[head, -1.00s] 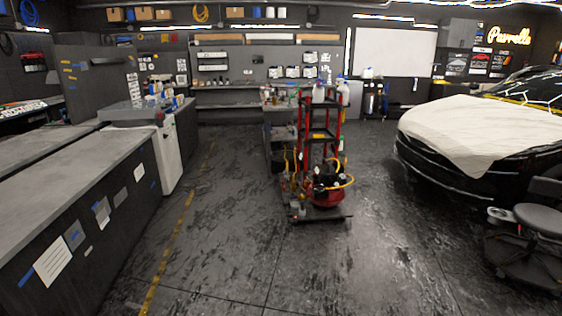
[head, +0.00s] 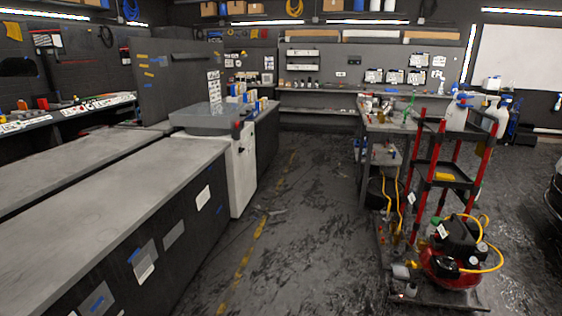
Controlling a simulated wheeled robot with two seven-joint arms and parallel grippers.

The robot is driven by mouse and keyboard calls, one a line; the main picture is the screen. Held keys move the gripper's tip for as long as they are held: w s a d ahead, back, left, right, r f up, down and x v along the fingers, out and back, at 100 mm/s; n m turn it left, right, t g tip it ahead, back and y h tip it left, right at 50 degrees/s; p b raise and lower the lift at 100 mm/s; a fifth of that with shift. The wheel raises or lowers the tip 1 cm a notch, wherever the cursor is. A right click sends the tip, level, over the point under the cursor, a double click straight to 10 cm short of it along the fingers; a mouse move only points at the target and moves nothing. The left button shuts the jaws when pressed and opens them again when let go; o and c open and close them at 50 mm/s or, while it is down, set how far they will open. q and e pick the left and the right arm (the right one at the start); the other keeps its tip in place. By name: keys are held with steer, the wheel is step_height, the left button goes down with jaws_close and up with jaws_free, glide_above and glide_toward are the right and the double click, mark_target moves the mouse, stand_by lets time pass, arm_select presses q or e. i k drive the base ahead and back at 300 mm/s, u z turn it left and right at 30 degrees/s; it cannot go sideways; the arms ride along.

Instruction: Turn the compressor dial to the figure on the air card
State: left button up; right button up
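A red and black air compressor (head: 452,262) with a yellow hose sits low on a dark wheeled base at the lower right. A small round pale gauge shows on its right side, but its dial figure is too small to read. A small white tag (head: 442,231) hangs near its top; I cannot tell whether it is the air card. Neither of my grippers shows in the head view.
A red-posted cart (head: 427,172) with white bottles rises behind the compressor. A workbench (head: 385,122) stands left of it. A long grey counter (head: 120,215) fills the left. The floor (head: 290,240) between is clear.

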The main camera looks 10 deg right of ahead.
mark_target(447, 261)
steer(key=z, duration=0.4)
steer(key=i, duration=2.3)
steer(key=z, duration=1.35)
steer(key=i, duration=0.6)
steer(key=z, duration=1.95)
